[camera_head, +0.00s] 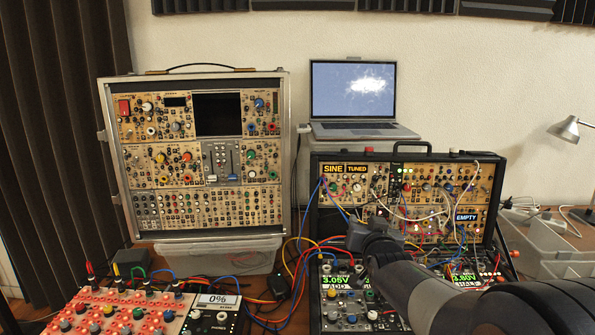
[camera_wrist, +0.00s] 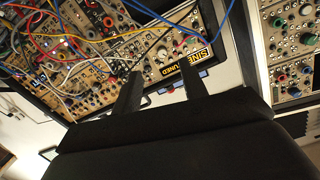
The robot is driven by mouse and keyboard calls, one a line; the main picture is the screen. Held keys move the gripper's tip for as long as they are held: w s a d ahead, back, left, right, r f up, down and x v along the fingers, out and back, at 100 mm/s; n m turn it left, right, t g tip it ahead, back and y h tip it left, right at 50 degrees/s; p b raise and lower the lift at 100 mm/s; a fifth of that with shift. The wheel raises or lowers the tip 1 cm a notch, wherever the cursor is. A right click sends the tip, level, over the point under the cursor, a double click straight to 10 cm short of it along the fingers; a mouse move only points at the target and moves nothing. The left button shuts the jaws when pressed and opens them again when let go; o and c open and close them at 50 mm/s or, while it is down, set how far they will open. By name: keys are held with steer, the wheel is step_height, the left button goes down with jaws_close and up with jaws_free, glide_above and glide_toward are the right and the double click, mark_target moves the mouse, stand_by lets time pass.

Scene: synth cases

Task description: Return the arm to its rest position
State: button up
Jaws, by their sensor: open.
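My arm (camera_head: 455,295) reaches in from the lower right of the head view, thick and dark grey. My gripper (camera_head: 372,234) is at its far end, in front of the black synth case (camera_head: 311,215) on the right. In the wrist view my gripper (camera_wrist: 160,68) shows two dark fingers spread apart with nothing between them. Beyond the fingers lies the case's panel with its SINE and TUNED labels (camera_wrist: 184,60). In the head view the arm hides part of the lower modules and cables. The distance between fingers and panel is hard to tell.
A tall silver synth case (camera_head: 287,150) stands at left on a clear plastic bin (camera_head: 215,262). A laptop (camera_head: 353,92) is behind. Loose patch cables (camera_head: 293,262) cross the middle.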

steer(key=shift+s+a+f+g, duration=0.15)
steer(key=shift+s+g, duration=0.15)
steer(key=shift+s, duration=0.4)
